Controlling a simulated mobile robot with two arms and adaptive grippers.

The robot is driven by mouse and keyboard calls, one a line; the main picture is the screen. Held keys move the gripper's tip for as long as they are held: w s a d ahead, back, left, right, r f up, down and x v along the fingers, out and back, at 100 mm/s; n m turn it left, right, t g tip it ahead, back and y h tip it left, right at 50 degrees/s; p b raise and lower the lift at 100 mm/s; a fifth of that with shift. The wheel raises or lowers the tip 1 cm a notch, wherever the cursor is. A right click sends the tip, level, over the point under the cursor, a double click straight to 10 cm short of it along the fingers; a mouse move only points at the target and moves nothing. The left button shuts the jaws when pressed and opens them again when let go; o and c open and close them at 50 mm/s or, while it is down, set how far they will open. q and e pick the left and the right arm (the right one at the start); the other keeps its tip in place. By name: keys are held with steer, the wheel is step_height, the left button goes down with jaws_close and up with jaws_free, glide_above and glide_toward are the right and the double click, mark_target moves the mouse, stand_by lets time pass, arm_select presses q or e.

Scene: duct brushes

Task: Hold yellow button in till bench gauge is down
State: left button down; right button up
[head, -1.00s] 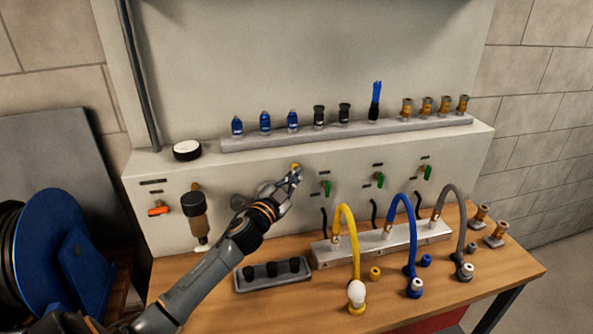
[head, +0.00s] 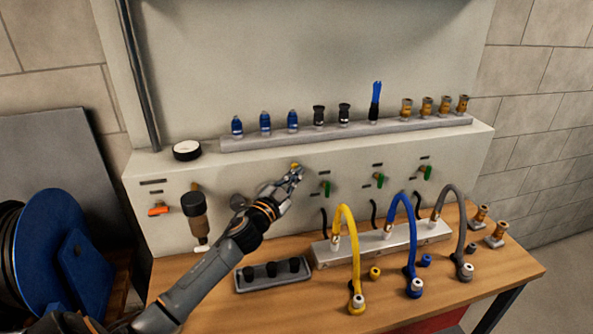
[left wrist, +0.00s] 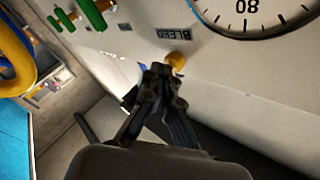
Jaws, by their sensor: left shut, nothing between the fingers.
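The yellow button (head: 295,166) is on the upper front of the bench panel. It shows in the left wrist view (left wrist: 176,60) beside an upside-down BLEED label (left wrist: 176,33). My left gripper (head: 297,174) is shut and empty, its fingertips (left wrist: 158,70) right at the button. I cannot tell whether they touch it or whether it is pushed in. Part of a gauge (left wrist: 255,20) shows at the top right of the left wrist view, with an upside-down 80. Its needle is out of frame, so its reading cannot be told. My right gripper is not in view.
Green-handled valves (head: 326,188) are right of the button. Yellow (head: 349,240), blue (head: 409,235) and grey (head: 457,225) hoses arch from a metal manifold (head: 400,240). A rail (head: 250,143) of fittings runs above. A black holder (head: 272,284) lies near my arm.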

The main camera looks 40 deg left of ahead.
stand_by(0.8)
arm_select(q)
steer(key=shift+s+d, duration=0.65)
steer(key=shift+d, duration=0.1)
steer(key=s+d+p, duration=0.1)
steer(key=s+d, duration=0.2)
steer(key=shift+s+d, duration=0.1)
steer(key=shift+d, duration=0.3)
stand_by(0.4)
